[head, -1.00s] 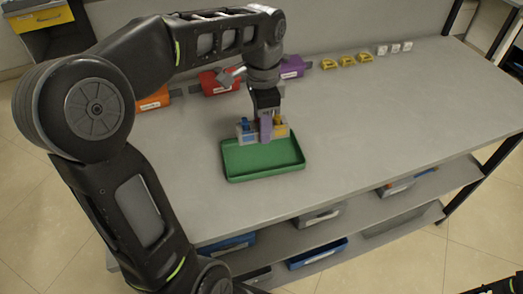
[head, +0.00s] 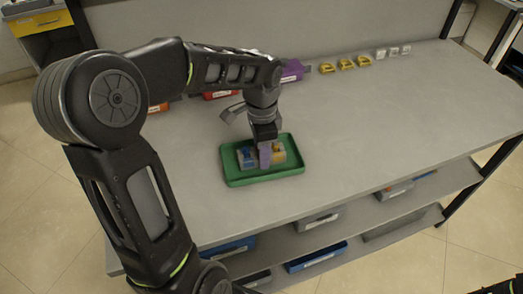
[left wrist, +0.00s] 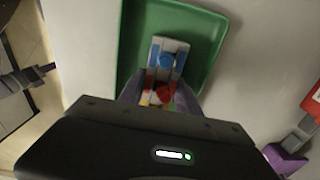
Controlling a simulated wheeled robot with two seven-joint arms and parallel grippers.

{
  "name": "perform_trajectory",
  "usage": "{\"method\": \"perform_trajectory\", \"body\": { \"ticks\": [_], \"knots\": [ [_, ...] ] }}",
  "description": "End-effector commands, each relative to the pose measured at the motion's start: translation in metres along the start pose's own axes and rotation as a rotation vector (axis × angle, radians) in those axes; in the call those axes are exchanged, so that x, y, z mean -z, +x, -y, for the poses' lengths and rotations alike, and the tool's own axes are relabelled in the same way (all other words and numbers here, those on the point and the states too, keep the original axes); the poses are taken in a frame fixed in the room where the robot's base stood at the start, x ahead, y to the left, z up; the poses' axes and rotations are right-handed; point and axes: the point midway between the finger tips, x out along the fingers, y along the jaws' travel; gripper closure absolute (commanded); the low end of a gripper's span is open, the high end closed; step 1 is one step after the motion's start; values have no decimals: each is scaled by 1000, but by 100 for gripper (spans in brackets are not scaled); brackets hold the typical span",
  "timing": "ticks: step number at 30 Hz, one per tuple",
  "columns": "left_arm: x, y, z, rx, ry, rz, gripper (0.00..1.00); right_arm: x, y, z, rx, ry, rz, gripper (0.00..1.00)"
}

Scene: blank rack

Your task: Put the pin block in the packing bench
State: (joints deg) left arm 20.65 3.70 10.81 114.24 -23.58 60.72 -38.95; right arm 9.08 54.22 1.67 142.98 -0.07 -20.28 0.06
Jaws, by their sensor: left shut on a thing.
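The pin block (head: 279,153) is a small grey block with blue and yellow parts. It is in the green tray (head: 236,182) on the packing bench (head: 370,140). My left gripper (head: 265,160) reaches down from above and is shut on the block, its purple fingers on either side. In the left wrist view the pin block (left wrist: 166,62) shows blue and red pins, inside the green tray (left wrist: 207,22). Whether the block rests fully on the tray floor is hard to tell. My right gripper is not in view.
Purple (head: 292,71), red and orange bins stand along the back of the bench, partly behind my left arm. Several yellow pieces (head: 346,64) and white pieces (head: 393,51) lie at the back. The bench's right side is clear. Shelves below hold blue bins (head: 316,256).

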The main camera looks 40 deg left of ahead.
Motion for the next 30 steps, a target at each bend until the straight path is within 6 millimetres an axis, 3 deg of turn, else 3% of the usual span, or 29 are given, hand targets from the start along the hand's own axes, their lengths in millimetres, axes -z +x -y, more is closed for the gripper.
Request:
{"method": "perform_trajectory", "body": {
  "ticks": [8,9,17,30],
  "knots": [
    [0,3,0,1,0,0,100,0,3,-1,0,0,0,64],
    [0,3,0,0,0,0,60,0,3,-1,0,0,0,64],
    [0,2,0,0,0,0,39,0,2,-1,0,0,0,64],
    [0,-10,1,3,0,-1,39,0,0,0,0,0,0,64]
  ]
}}
